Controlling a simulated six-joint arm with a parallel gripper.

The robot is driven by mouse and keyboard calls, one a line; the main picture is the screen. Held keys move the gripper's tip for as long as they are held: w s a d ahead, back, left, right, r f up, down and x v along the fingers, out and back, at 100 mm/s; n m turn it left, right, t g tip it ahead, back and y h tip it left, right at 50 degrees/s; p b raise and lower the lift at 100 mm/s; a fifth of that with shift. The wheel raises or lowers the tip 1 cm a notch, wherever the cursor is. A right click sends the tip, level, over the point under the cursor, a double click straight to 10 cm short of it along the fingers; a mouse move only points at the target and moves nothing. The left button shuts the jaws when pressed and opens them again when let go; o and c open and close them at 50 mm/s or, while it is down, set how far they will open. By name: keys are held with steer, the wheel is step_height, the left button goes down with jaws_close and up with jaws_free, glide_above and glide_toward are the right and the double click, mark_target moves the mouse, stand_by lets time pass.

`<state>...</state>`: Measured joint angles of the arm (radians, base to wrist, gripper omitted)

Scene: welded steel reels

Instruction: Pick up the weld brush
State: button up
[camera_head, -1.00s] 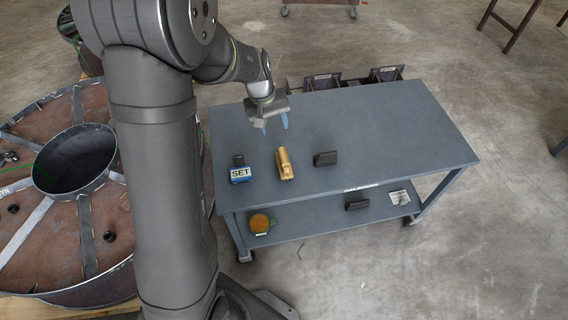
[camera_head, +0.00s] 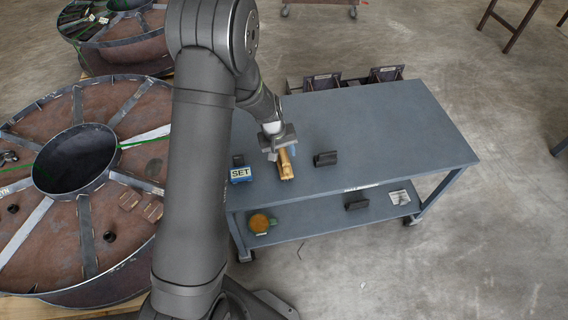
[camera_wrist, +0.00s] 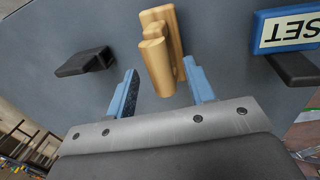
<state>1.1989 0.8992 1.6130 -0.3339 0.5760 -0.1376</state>
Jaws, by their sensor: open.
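The weld brush, as far as I can tell, is the tan wooden-looking piece (camera_head: 286,166) lying on the blue-grey table. It also shows in the wrist view (camera_wrist: 157,48), at the top middle. My gripper (camera_head: 271,153) is just behind its far end in the head view. In the wrist view my gripper (camera_wrist: 162,88) is open, with one blue finger on each side of the near end of the tan piece. The fingers appear apart from it, and nothing is held. The head view hides part of its far end behind the gripper.
A blue block marked SET (camera_head: 240,174) stands left of the tan piece, with a dark part behind it. A dark angled piece (camera_head: 325,159) stands to the right. The table's right side (camera_head: 410,130) is clear. A large steel reel (camera_head: 75,245) stands at the left.

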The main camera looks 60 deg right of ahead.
steer(key=shift+s+d+f, duration=0.1)
steer(key=shift+f, duration=0.55)
steer(key=shift+s+d+f, duration=0.1)
steer(key=shift+f, duration=0.55)
steer(key=shift+c, duration=0.4)
jaws_close()
steer(key=shift+r, duration=0.2)
step_height(320, 180, up, 4)
steer(key=shift+f, duration=0.1)
steer(key=s+a+r, duration=0.2)
steer(key=s+r, duration=0.5)
steer(key=s, duration=0.4)
steer(key=shift+s+a, duration=0.2)
steer(key=shift+a, duration=0.05)
